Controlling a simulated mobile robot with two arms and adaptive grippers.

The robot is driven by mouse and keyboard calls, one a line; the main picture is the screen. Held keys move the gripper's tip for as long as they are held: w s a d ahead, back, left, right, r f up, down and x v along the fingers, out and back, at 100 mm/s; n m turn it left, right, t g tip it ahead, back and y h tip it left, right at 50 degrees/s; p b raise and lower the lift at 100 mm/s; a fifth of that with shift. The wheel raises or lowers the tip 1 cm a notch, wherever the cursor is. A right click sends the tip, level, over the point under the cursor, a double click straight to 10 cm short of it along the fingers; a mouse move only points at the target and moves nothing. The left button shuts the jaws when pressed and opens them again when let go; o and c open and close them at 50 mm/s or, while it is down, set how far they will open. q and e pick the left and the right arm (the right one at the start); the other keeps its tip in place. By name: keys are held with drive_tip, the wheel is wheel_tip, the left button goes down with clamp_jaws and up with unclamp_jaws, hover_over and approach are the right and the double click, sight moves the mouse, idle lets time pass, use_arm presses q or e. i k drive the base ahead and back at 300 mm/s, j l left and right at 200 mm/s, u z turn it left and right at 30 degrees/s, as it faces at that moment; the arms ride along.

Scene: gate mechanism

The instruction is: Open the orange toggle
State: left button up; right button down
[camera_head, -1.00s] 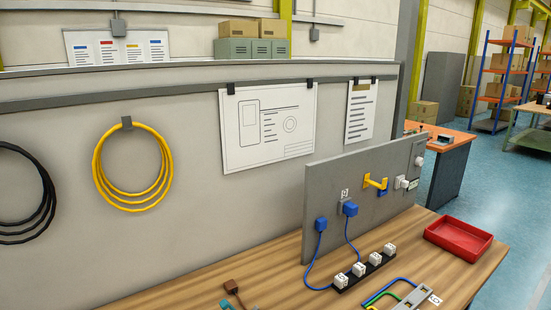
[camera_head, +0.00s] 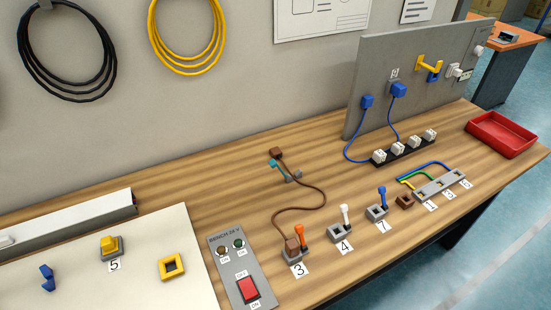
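The orange toggle (camera_head: 300,235) stands at the front middle of the wooden bench, on a small grey base by the label 3. Its lever points up. A brown plug (camera_head: 292,248) sits at the same base, just left of the lever, and partly hides it. A brown cable (camera_head: 323,200) runs from this plug back to a brown connector (camera_head: 276,153). Neither of my grippers is in view.
A white-lever toggle (camera_head: 344,216) and a blue-lever toggle (camera_head: 381,197) stand to the right. A panel with a red switch (camera_head: 248,288) lies to the left. An upright grey board (camera_head: 420,65) and a red tray (camera_head: 502,134) are at the back right.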

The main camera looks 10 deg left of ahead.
sight(298, 228)
drive_tip(key=k+j+z, duration=0.3)
drive_tip(key=k+j, duration=0.7)
drive_tip(key=j, duration=0.1)
